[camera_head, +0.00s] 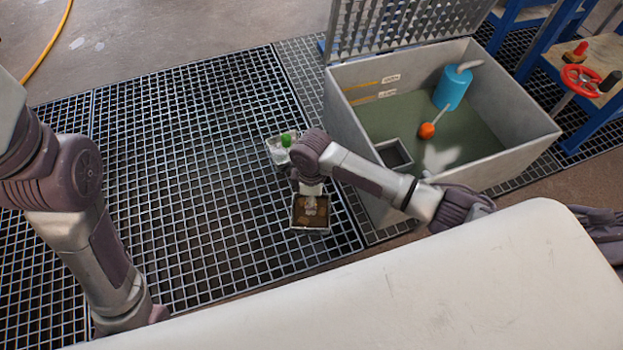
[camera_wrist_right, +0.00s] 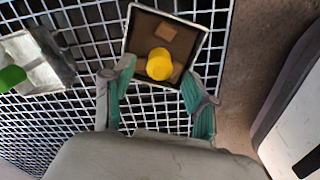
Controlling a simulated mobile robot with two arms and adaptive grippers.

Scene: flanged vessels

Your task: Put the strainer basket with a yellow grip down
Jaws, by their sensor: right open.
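The strainer basket with a yellow grip (camera_head: 310,229) appears to rest on the floor grating, close to the pit box. In the right wrist view the basket (camera_wrist_right: 141,32) is square with a pale rim and brown matter inside. Its yellow grip (camera_wrist_right: 159,64) stands in the middle. My right gripper (camera_wrist_right: 157,78) is open, with its green-padded fingers apart on either side of the yellow grip; I see no contact. In the head view my right gripper (camera_head: 312,201) hangs over the basket and partly hides it. My left gripper is out of view.
A second basket with a green grip (camera_head: 279,150) stands on the grating (camera_head: 200,190) just behind. The grey open box (camera_head: 375,200) to the right holds dark liquid, a blue cylinder (camera_head: 452,88), an orange float (camera_head: 427,130) and an empty square holder (camera_head: 394,153). The grating at left is clear.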

